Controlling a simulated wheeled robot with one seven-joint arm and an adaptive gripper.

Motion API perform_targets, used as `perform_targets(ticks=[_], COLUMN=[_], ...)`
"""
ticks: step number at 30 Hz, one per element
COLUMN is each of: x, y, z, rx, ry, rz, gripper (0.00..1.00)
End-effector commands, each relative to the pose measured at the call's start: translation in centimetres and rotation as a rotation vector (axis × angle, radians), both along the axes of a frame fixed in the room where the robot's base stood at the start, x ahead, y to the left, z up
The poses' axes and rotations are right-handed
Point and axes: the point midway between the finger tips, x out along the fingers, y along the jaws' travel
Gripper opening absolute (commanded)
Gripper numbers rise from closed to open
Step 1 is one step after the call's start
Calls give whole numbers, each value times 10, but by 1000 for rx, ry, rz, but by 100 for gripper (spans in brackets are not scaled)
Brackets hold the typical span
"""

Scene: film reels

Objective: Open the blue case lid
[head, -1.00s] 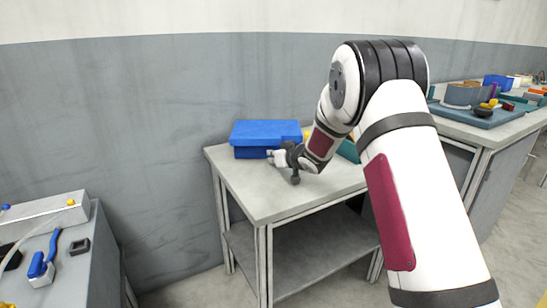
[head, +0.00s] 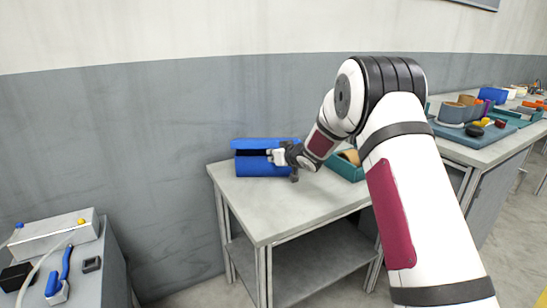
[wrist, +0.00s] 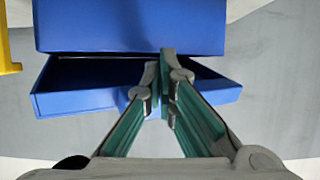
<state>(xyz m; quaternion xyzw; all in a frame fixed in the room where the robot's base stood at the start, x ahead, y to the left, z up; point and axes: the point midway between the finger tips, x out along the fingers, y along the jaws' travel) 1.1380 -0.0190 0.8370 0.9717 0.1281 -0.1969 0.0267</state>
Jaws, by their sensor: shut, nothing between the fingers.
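The blue case (head: 255,168) stands on the grey table against the wall. Its blue lid (head: 262,144) is raised a little, with a dark gap along the front. In the wrist view the lid (wrist: 130,25) fills the top and the case's open body (wrist: 75,100) shows below it. My gripper (head: 273,156) is at the front of the case, at the gap. In the wrist view my gripper's fingertips (wrist: 162,60) are together and reach up to the lid's front lower edge. Whether they touch it is hard to tell. The inside of the case is mostly hidden.
A teal tray (head: 345,170) lies right of the case, partly behind my arm. The grey table (head: 255,205) is bare in front. A yellow piece (wrist: 8,55) shows left of the case. Another bench (head: 470,155) with trays stands at right.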

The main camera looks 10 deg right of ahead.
Motion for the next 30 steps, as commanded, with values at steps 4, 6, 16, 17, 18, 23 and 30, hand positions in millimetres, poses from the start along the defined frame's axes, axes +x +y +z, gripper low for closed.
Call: perform_targets(ticks=[4,6,16,17,18,23,30], x=[2,3,4,4,4,7,17], y=[0,-1,-1,-1,-1,-2,-4], z=[14,18,19,19,19,26,42], rx=[2,1,1,1,1,1,1], ry=[0,-1,-1,-1,-1,0,-1], rz=[-1,0,0,0,0,0,0], gripper=[0,0,0,0,0,0,0])
